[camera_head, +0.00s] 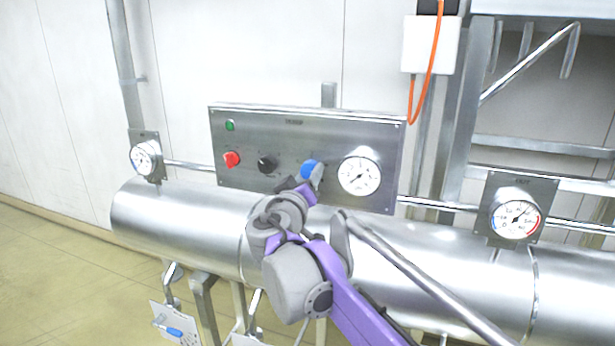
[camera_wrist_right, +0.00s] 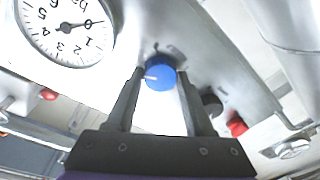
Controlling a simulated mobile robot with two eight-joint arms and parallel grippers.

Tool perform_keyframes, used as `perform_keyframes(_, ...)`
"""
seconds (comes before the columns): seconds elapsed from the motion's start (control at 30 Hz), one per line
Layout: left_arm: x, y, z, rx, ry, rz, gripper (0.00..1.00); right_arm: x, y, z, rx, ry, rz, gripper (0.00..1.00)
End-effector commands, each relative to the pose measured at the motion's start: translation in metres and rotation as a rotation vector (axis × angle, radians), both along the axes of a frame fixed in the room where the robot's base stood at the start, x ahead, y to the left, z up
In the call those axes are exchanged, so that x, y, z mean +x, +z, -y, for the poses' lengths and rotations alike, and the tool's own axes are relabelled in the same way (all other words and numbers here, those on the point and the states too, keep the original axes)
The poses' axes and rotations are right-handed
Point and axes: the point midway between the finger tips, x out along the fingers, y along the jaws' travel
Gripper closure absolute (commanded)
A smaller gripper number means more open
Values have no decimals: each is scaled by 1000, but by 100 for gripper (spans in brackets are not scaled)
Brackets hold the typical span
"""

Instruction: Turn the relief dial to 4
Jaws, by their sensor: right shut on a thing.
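A blue dial (camera_head: 310,168) sits on a grey metal control panel (camera_head: 268,130), left of a round white gauge (camera_head: 359,176). It also shows in the right wrist view (camera_wrist_right: 160,77), with a white pointer mark toward the left of that picture. My right gripper (camera_wrist_right: 160,84) is shut on the blue dial, one finger on each side. In the head view the right gripper (camera_head: 307,184) partly covers the dial. The gauge (camera_wrist_right: 68,30) in the wrist view has its needle near 0. Scale marks around the dial are too small to read. My left gripper is not in view.
A red knob (camera_head: 232,159), a black knob (camera_head: 267,164) and a green button (camera_head: 230,125) are on the same panel. A large steel cylinder (camera_head: 190,213) lies below it. Small gauges (camera_head: 145,158) and (camera_head: 515,219) flank the panel. An orange cable (camera_head: 426,85) hangs at upper right.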

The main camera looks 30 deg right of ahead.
Motion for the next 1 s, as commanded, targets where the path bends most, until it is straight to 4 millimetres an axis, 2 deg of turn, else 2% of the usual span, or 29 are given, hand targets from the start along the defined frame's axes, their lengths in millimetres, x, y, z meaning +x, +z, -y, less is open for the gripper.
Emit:
perform_keyframes(0.2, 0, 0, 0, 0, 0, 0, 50, 0, 0, 0, 1, -1, -1, 100)
perform_keyframes(0.23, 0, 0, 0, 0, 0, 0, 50, 0, 0, 0, 1, -1, -1, 42)
perform_keyframes(0.37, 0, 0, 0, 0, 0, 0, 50, 0, 0, 0, 0, -1, -1, 19)
perform_keyframes(0.77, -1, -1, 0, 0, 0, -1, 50, -5, -1, -6, 0, 3, -1, 17)
perform_keyframes(1.0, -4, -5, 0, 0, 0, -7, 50, -37, -4, -37, 0, 6, -2, 17)
